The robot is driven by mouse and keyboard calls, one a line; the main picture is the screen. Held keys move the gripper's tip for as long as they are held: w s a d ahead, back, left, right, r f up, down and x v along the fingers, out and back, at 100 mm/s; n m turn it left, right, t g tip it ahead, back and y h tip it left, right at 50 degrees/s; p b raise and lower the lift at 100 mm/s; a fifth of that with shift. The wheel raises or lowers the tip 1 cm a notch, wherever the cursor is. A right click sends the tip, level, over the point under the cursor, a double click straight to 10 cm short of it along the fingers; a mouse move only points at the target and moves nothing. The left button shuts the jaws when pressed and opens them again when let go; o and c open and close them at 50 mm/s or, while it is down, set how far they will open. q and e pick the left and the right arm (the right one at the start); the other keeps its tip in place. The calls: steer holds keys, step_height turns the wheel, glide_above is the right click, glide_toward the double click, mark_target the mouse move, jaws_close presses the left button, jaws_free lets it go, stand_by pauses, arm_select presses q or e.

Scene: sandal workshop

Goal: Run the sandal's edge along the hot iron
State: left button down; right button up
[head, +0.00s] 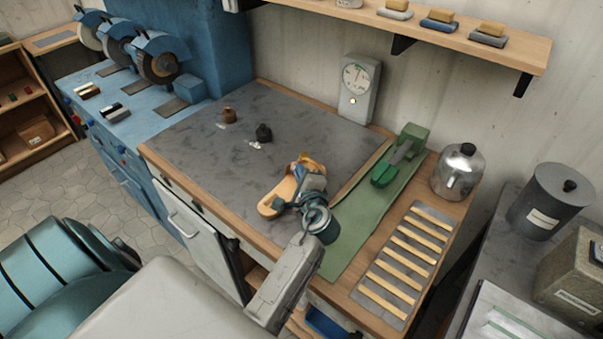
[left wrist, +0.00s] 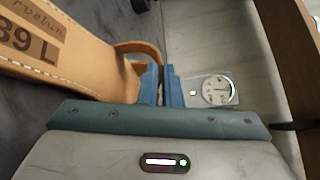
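The tan leather sandal (head: 272,205) is over the right part of the grey worktop, beside the green mat. I cannot tell whether it touches the worktop. My left gripper (head: 312,184) is at the sandal and covers part of it. In the left wrist view, the blue fingers (left wrist: 162,85) are close together on a strap of the sandal (left wrist: 85,62), whose insole shows stamped lettering. A green device with a grey bar (head: 398,163), apparently the hot iron, stands on the green mat, behind and right of the sandal and apart from it. My right gripper is not in view.
A dial box (head: 358,88) stands at the wall, and a metal kettle (head: 458,172) at the back right corner. A slatted rack (head: 408,262) lies at the front right.

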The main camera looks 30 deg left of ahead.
arm_select(q)
steer(key=shift+a, duration=0.7)
stand_by(0.6)
steer(key=shift+w+d, duration=0.15)
steer(key=shift+w, duration=0.05)
stand_by(0.7)
steer(key=shift+w+d+f, duration=0.15)
steer(key=shift+w+d, duration=0.35)
steer(key=shift+w, duration=0.05)
steer(key=shift+w+d, duration=0.1)
stand_by(0.8)
steer(key=shift+w+d+b, duration=0.1)
steer(key=shift+w+b, duration=0.2)
stand_by(0.5)
steer(key=shift+w+d, duration=0.2)
steer(key=shift+w, duration=0.3)
steer(key=shift+w+d, duration=0.1)
steer(key=shift+w, duration=0.2)
stand_by(0.9)
